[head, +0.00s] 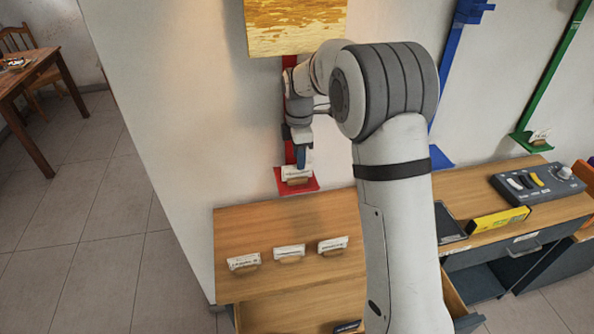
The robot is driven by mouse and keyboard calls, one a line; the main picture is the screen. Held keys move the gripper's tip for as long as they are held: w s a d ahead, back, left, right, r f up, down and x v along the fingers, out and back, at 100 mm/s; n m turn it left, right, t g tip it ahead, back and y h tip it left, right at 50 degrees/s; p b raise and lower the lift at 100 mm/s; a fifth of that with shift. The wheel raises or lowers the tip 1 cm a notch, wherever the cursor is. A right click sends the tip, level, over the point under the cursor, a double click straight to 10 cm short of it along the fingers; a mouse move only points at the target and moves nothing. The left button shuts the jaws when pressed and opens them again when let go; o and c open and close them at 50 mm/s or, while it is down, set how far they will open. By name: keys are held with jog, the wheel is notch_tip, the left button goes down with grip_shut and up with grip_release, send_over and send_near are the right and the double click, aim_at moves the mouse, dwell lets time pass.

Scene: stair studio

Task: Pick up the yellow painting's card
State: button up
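The yellow painting (294,27) hangs on the wall, with a red strip running down below it to a small red shelf (282,188). A white card (296,173) stands in a wooden holder on that shelf. My gripper (303,162) points down right at the card's top edge. It is too small to tell whether the fingers are open, shut or touching the card. My arm covers part of the wall to the right.
Three more white cards in wooden holders (243,262) (289,252) (333,245) stand on the wooden desk top (240,228) below. To the right are a control box (537,183), a yellow box (498,219), a dark tablet (449,222) and an open drawer (530,262).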

aim_at(297, 176)
jog(key=f, duration=0.4)
jog(key=f+p, duration=0.1)
jog(key=f, duration=0.1)
jog(key=shift+s+a+f, duration=0.2)
jog(key=shift+a, duration=0.1)
jog(key=c, duration=0.7)
jog(key=shift+r, duration=0.1)
